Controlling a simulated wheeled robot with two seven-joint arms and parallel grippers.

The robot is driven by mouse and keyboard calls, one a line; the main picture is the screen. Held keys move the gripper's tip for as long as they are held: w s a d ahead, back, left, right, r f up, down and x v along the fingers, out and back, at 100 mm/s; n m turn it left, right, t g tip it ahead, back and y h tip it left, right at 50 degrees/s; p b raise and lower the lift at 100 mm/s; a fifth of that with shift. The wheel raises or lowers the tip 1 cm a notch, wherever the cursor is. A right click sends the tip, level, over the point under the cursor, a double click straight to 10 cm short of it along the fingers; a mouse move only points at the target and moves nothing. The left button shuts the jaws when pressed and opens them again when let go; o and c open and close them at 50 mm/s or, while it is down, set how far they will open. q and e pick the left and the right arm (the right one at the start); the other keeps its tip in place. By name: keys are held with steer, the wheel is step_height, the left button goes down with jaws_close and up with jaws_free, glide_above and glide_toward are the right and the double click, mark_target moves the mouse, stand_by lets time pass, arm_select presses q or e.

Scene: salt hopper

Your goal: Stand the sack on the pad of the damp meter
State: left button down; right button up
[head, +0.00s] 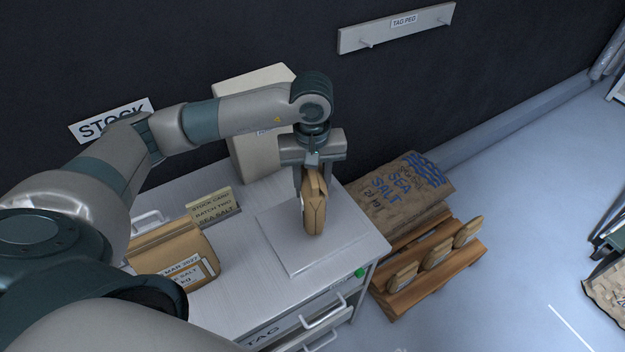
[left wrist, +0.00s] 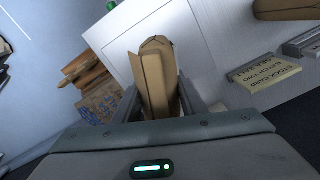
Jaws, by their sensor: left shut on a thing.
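A brown paper sack (head: 314,208) is held by my left gripper (head: 318,172), which comes down on it from above with a finger on each side. The sack is roughly upright over the pale square pad (head: 276,246) of the damp meter (head: 255,150). I cannot tell whether its bottom touches the pad. In the left wrist view the same sack (left wrist: 156,80) sits between the fingers, with the white pad (left wrist: 140,33) beyond it. The meter's pale upright housing stands behind the pad, partly hidden by my arm. My right gripper is not in view.
A green button (head: 360,272) is at the cabinet's front right.

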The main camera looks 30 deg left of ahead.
arm_select(q)
step_height(320, 180, down, 3)
steer(key=shift+f+p, duration=0.1)
steer(key=shift+p, duration=0.7)
steer(key=shift+f, duration=0.1)
steer(key=c, duration=1.1)
jaws_free()
